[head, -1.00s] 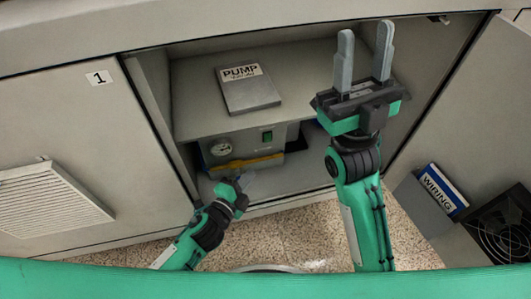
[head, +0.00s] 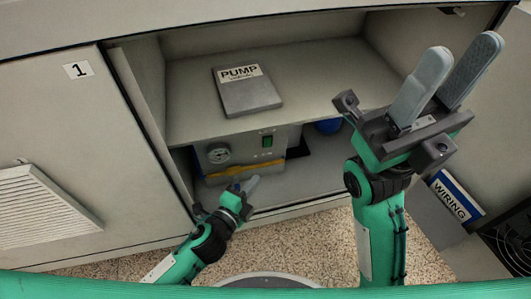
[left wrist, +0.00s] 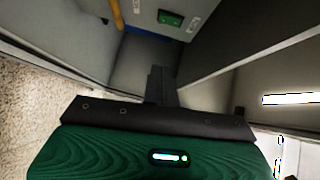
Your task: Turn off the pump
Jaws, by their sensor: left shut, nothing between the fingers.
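The pump (head: 240,150) is a grey box with a round gauge (head: 219,155) and a green switch (head: 267,141) on its front. It stands in the lower compartment of the open cabinet. The green switch also shows at the top of the left wrist view (left wrist: 170,18). My left gripper (head: 249,186) is shut and empty, in front of and below the pump, apart from the switch. Its closed fingers show in the left wrist view (left wrist: 161,84). My right gripper (head: 462,62) is open and empty, raised at the right in front of the cabinet.
A grey binder labelled PUMP (head: 247,92) lies on the shelf (head: 310,88) above the pump. A yellow strip (head: 262,172) runs along the pump's lower front. A blue object (head: 328,127) sits behind at right. A WIRING binder (head: 452,196) is on the right door.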

